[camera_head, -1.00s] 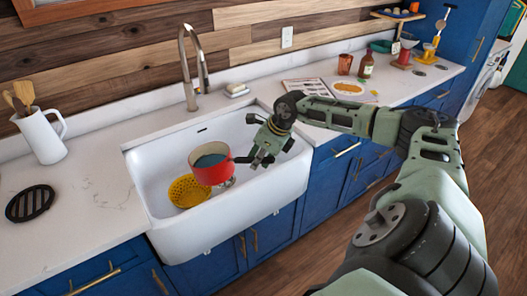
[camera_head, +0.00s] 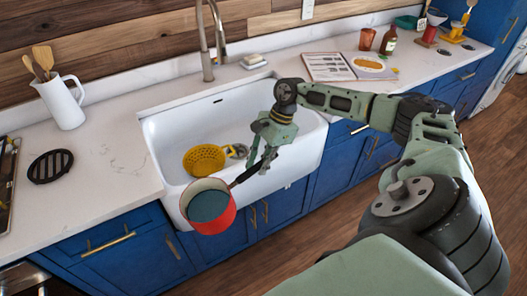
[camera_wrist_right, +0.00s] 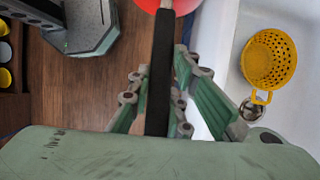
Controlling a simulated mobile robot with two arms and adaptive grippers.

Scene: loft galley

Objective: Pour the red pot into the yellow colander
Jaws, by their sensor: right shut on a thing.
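The red pot (camera_head: 212,208) has a pale inside and a dark blue-grey surface in it. It hangs roughly upright, in front of the sink's front edge in the head view. My right gripper (camera_head: 256,160) is shut on its dark handle (camera_wrist_right: 158,85); the pot's red side (camera_wrist_right: 180,5) shows at the top of the wrist view. The yellow colander (camera_head: 204,160) lies in the sink, behind the pot and apart from it. It also shows in the wrist view (camera_wrist_right: 270,60), to the right of the handle, with its round holes visible. My left gripper is not in view.
The white sink (camera_head: 185,125) has a tall faucet (camera_head: 207,40) behind it. A white jug with wooden utensils (camera_head: 62,100) and a black trivet (camera_head: 50,166) stand on the left counter. An open book (camera_head: 345,67) and a bottle (camera_head: 388,40) are on the right counter.

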